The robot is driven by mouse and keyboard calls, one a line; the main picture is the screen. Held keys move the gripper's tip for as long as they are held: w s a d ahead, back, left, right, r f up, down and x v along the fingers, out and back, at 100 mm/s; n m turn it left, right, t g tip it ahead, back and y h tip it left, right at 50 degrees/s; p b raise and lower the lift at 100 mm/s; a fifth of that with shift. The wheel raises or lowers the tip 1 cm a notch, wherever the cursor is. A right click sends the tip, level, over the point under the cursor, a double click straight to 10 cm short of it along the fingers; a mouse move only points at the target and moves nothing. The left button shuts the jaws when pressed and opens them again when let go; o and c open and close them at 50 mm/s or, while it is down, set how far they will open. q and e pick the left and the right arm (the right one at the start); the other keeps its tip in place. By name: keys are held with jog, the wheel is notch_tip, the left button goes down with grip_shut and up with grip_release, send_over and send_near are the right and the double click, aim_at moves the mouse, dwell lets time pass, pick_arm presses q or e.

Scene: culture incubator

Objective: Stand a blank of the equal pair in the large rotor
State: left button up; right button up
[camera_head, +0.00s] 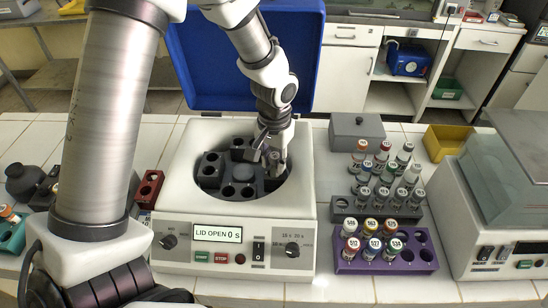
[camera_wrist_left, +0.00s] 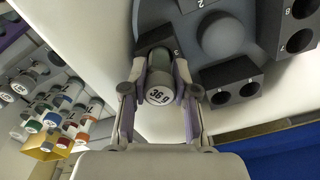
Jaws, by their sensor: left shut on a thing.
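The large rotor (camera_head: 243,173) sits in the bowl of the open centrifuge (camera_head: 190,225), with dark holed blocks around a grey hub. In the left wrist view the rotor hub (camera_wrist_left: 222,38) and its numbered blocks (camera_wrist_left: 232,80) show. My left gripper (camera_head: 271,155) is over the right side of the rotor. It is shut on a blank with a white top marked 36 g, seen in the left wrist view (camera_wrist_left: 159,96). The blank is at the block marked 3 (camera_wrist_left: 154,36); whether it is in a hole, I cannot tell. My right gripper is not in view.
A purple rack (camera_head: 345,266) and a grey rack (camera_head: 350,212) with several capped tubes stand right of the centrifuge. A grey lidded box (camera_head: 357,132) is behind them. The blue lid (camera_head: 200,70) stands open behind the bowl. A balance (camera_head: 500,215) is at the right.

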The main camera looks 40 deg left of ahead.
pick_arm(q)
jog(key=shift+f+b, duration=0.35)
jog(key=shift+f, duration=0.45)
jog(key=o, duration=1.4)
notch_tip(320, 180, up, 8)
jog(key=p, duration=0.7)
jog(key=shift+f, duration=0.2)
